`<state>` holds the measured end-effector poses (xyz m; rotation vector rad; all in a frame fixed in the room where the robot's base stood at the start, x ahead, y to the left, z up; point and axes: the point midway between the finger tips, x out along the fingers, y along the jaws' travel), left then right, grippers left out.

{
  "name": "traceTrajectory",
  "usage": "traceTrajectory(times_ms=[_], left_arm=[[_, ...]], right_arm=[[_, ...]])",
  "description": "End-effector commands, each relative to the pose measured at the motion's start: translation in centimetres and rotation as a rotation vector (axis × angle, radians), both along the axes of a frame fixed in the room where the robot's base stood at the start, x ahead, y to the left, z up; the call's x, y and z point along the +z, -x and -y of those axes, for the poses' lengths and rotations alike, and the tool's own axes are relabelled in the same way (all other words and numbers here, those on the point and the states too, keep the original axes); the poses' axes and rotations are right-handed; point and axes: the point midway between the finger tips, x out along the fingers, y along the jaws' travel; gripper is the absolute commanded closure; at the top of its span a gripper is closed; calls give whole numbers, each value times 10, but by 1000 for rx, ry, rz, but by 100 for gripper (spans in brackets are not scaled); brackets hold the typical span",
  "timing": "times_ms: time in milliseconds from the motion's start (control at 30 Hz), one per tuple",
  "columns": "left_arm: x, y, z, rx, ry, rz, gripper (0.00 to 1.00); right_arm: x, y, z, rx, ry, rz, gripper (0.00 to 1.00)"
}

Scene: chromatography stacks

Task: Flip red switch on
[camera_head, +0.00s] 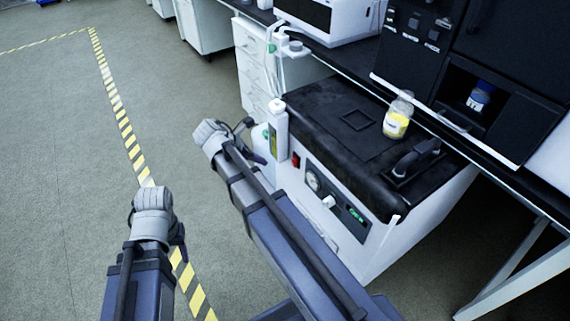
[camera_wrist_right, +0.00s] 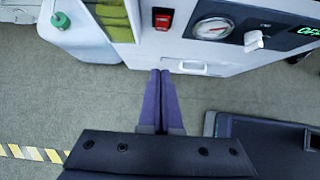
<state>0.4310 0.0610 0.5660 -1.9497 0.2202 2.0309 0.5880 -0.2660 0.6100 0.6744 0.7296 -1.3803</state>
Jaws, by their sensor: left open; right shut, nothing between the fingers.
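The red switch (camera_head: 296,160) is on the front panel of a white cabinet-like machine (camera_head: 384,258) with a black top. In the right wrist view the red switch (camera_wrist_right: 162,18) sits in a black frame at the upper middle, left of a round gauge. My right gripper (camera_wrist_right: 160,73) is shut and empty, its fingers pointing towards the machine below the switch, with a gap to the switch in the picture. My left gripper (camera_head: 179,237) is open and away from the machine, over the floor.
Beside the switch are the gauge (camera_wrist_right: 212,28), a white knob (camera_wrist_right: 254,40) and a green display (camera_head: 356,212). A jar with yellow contents (camera_head: 397,118) stands on top. The floor to the left is clear.

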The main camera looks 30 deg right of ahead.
Motion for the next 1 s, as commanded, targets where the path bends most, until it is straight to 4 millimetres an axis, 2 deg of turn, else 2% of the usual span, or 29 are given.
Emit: traceTrajectory(times_ms=[200, 367, 800, 867, 1000], left_arm=[[-1, 0, 0, 0, 0, 0, 50], [-16, 0, 0, -1, -1, 0, 50], [-78, 0, 1, -12, 5, 1, 50], [-85, 0, 1, -13, 6, 1, 50], [-81, 0, 1, -14, 7, 1, 50]], right_arm=[[-1, 0, 1, 0, 0, 0, 100], [-16, -1, 10, -2, 0, 0, 100], [-78, -4, 57, -2, 0, 0, 100], [-85, -5, 63, -3, 0, 1, 100], [-81, -6, 83, -4, 0, 0, 100]])
